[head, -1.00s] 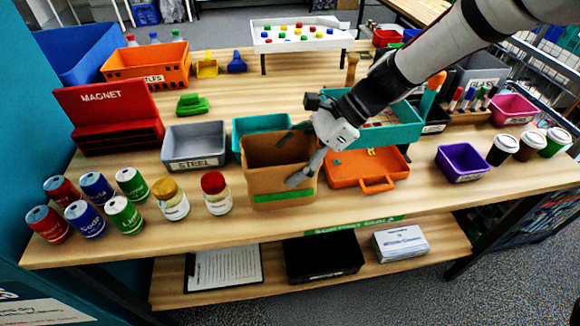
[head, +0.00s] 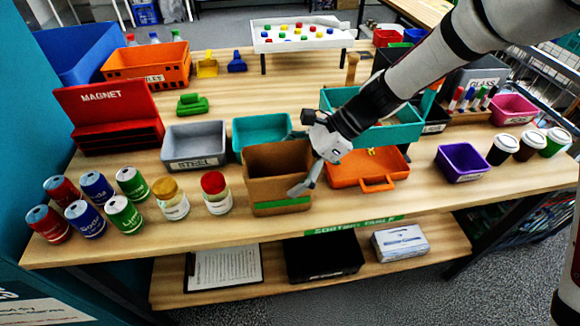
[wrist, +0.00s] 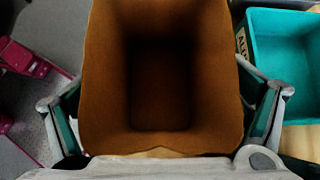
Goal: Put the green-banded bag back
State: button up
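The brown paper bag with a green band (head: 283,205) is upright at the front middle of the table, its open top toward my gripper. In the wrist view the bag (wrist: 160,145) fills the middle, and its dark inside looks empty. My gripper (head: 298,163) is at the bag's top right in the head view. In the wrist view its fingers (wrist: 163,112) lie against opposite sides of the bag, shut on it. I cannot tell whether the bag's bottom touches the table.
A teal bin (head: 260,129) stands close behind the bag. An orange open case (head: 372,182) lies to the right, two jars (head: 216,194) to the left. The grey STEEL bin (head: 195,163) is back left. The table's front edge is close; a green-labelled strip (head: 353,225) runs along it.

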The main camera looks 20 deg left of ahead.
jog(key=shift+r, duration=0.1)
jog(key=v, duration=1.2)
jog(key=shift+r, duration=0.15)
jog(key=s+d+r+n+t+h, duration=0.4)
jog(key=s+d+n, duration=0.2)
jog(key=s+d, duration=0.4)
jog(key=s+d+r+n+t+h, duration=0.3)
jog(key=s+d, duration=0.8)
jog(key=d, duration=0.8)
jog(key=r+n+t, duration=0.1)
jog(key=n, duration=0.1)
jog(key=shift+n+h, duration=0.4)
jog(key=shift+d+r, duration=0.15)
